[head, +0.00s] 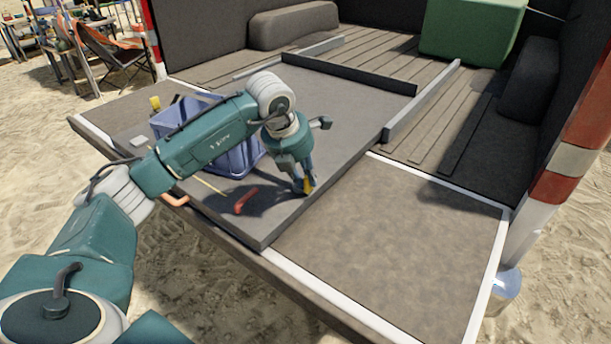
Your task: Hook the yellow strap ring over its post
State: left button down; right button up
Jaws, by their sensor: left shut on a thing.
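My left gripper (303,188) points down just above the right front part of the grey board. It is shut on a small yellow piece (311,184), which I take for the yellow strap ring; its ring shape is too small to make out. A thin yellow strap (208,186) shows on the board in front of the crate, left of the gripper. A red-orange piece (245,201) stands or lies near the board's front edge, left of the gripper. I cannot tell which piece is the post. My right gripper is not in view.
The grey board (345,105) lies on the truck's tailgate (400,235). A blue crate (238,158) stands behind my left arm, partly hidden. Grey rails (425,100) edge the board's back and right. A green box (470,30) sits deeper inside. The tailgate's right part is clear.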

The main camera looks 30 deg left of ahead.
pick_arm(q)
jog(key=c, duration=1.6)
grip_release()
jog(key=shift+o, duration=0.2)
jog(key=v, duration=1.2)
jog(key=shift+s, duration=0.1)
